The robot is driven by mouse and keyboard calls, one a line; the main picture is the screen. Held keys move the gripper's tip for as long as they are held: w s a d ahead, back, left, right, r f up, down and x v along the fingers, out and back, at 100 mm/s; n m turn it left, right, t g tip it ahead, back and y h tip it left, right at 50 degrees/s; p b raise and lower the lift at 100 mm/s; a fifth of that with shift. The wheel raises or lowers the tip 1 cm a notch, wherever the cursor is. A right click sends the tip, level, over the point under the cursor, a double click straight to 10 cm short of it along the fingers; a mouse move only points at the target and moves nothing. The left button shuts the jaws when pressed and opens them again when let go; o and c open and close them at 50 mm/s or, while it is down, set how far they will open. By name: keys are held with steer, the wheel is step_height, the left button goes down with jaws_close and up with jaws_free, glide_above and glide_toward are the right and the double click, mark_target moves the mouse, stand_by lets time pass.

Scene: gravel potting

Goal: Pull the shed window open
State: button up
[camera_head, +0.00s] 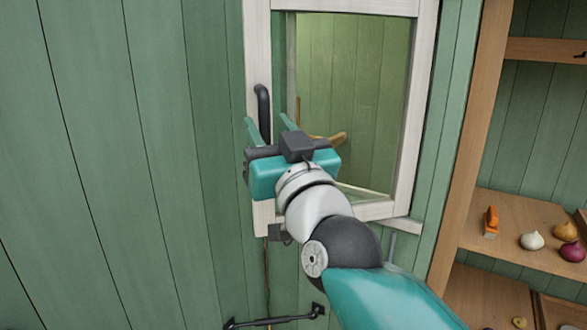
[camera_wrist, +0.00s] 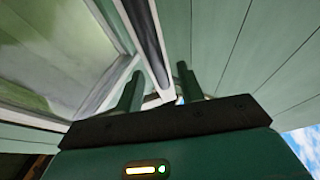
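The shed window (camera_head: 398,150) has a white frame and a pane with green boards seen through it. It also shows at the left of the wrist view (camera_wrist: 105,92). I cannot tell whether it stands slightly ajar. A dark upright bar handle (camera_head: 262,98) is on the left side of the frame. In the wrist view the handle (camera_wrist: 146,40) runs down toward the space between my fingers. My gripper (camera_head: 268,121) is open at the handle's lower part, with a finger showing on each side. Contact cannot be made out. The fingers also show in the wrist view (camera_wrist: 158,88).
A wooden shelf (camera_head: 510,215) at the right holds an orange-handled brush (camera_head: 491,221) and several bulbs (camera_head: 532,240). Green plank wall (camera_head: 120,150) fills the left side. A dark metal bar (camera_head: 275,320) lies low beneath the window.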

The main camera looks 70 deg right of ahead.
steer(key=v, duration=1.1)
steer(key=shift+f, duration=0.1)
steer(key=w+a+f+n+g+y, duration=0.1)
steer(key=w+a+f+n+y, duration=0.35)
steer(key=w, duration=0.45)
steer(key=w+a+f+n+g+y, duration=0.1)
steer(key=w+a+f+y, duration=0.2)
steer(key=w+f+y, duration=0.45)
steer(key=w+a+f+n+g+y, duration=0.1)
steer(key=w+a+f+g+y, duration=0.1)
steer(key=a+f, duration=0.5)
steer(key=w+a+f+n+g+y, duration=0.1)
steer(key=w+a+f+n+g, duration=0.1)
steer(key=a+f+g, duration=0.4)
step_height(320, 180, down, 3)
steer(key=shift+w+a+r+y, duration=0.1)
steer(key=shift+w+a+y, duration=0.3)
steer(key=shift+w+a, duration=0.45)
steer(key=shift+n, duration=0.25)
